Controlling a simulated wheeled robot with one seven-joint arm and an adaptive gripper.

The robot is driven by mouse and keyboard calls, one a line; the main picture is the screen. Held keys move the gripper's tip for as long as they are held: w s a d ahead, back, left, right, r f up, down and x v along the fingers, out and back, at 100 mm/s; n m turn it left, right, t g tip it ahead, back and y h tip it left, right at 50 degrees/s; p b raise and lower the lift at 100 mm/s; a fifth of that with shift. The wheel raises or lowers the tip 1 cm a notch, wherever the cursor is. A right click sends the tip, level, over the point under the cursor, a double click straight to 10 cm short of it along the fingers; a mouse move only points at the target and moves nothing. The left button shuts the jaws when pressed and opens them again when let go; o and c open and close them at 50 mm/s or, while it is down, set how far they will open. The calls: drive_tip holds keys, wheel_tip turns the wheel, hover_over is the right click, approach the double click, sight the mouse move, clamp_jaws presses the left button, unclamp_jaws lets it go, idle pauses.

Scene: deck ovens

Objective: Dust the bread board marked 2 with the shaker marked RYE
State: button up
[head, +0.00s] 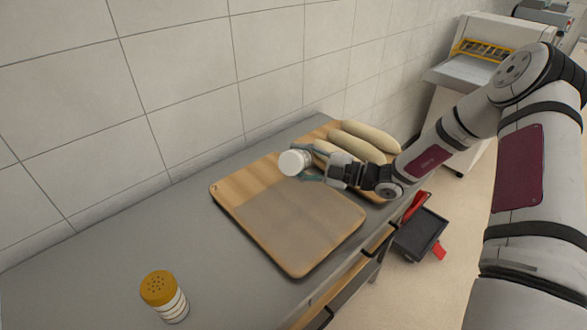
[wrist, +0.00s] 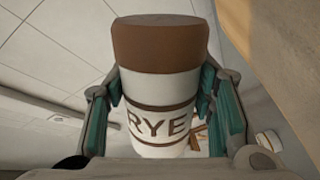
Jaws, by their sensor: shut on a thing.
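My gripper (head: 312,163) is shut on the shaker marked RYE, which shows its white base (head: 293,162) in the head view. In the wrist view the shaker (wrist: 158,88) has a brown cap and the letters RYE on its white body, between the green finger pads. It is held tipped over, above the far right part of a wooden board (head: 241,184). That board has a small mark at its left corner that looks like a 2. A greyish layer (head: 295,220) covers much of the board's near part.
Another shaker (head: 164,296) with a yellow cap stands at the counter's front left. A second board (head: 325,131) with pale loaves (head: 358,147) lies beyond my gripper. Bare counter (head: 110,250) lies left of the boards. The tiled wall runs along the back.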

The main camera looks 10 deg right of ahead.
drive_tip(key=shift+w+d+b, duration=0.3)
drive_tip(key=shift+w+b, duration=0.05)
drive_tip(key=shift+w, duration=0.35)
drive_tip(key=a, duration=0.2)
drive_tip(key=shift+s+a+p, duration=0.3)
drive_tip(key=shift+s+p, duration=0.1)
drive_tip(key=s+a+p, duration=0.3)
drive_tip(key=a, duration=1.6)
drive_tip(key=w+d+b, duration=0.9)
drive_tip(key=w+d, duration=0.5)
drive_tip(key=d, duration=0.1)
drive_tip(key=w+d+r+n+p, duration=0.1)
drive_tip(key=w+r+n, duration=0.1)
drive_tip(key=n, duration=1)
drive_tip(key=w+d+r+n+p, duration=0.1)
drive_tip(key=r+n, duration=0.3)
drive_tip(key=n, duration=0.8)
drive_tip(key=shift+w+r, duration=0.15)
drive_tip(key=shift+w, duration=0.2)
